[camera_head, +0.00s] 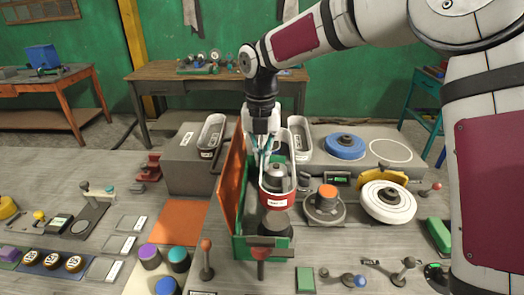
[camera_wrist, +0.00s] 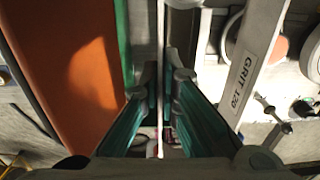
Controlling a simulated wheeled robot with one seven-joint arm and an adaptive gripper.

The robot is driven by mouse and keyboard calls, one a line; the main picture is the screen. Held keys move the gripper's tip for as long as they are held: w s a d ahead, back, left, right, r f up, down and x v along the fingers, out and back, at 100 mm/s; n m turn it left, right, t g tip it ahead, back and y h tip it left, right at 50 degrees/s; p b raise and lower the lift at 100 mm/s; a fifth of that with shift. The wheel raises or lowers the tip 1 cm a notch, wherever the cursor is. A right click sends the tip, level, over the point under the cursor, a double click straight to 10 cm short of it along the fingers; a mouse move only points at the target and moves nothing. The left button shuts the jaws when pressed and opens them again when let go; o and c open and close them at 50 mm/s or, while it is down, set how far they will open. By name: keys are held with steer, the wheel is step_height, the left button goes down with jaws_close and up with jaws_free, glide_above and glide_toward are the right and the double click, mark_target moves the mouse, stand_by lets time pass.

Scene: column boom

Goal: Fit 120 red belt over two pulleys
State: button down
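The 120 belt (camera_head: 277,200) is an upright oblong loop with a red band and a small white label at its near end. My gripper (camera_head: 265,155) points down at its left long side. In the wrist view, the fingers of my gripper (camera_wrist: 164,110) are closed on one thin wall of the loop; the other wall reads "GRIT 120" (camera_wrist: 243,78). The loop hangs over the green machine housing (camera_head: 262,245). A grey domed pulley (camera_head: 277,174) shows inside the loop, and a dark round pulley (camera_head: 276,224) shows below its near end. I cannot tell whether the belt touches either pulley.
An orange door (camera_head: 231,180) stands open close left of my gripper. Two other belts (camera_head: 212,131) (camera_head: 301,143) lie behind. An orange-topped round part (camera_head: 326,198) and a white wheel (camera_head: 388,202) stand right.

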steer(key=shift+f+b, duration=1.2)
steer(key=shift+f, duration=4.45)
steer(key=shift+f, duration=0.15)
steer(key=c, duration=1.7)
jaws_free()
steer(key=shift+o, duration=0.2)
steer(key=o, duration=0.3)
steer(key=shift+o, duration=0.2)
steer(key=shift+r+p, duration=0.8)
steer(key=shift+r, duration=3)
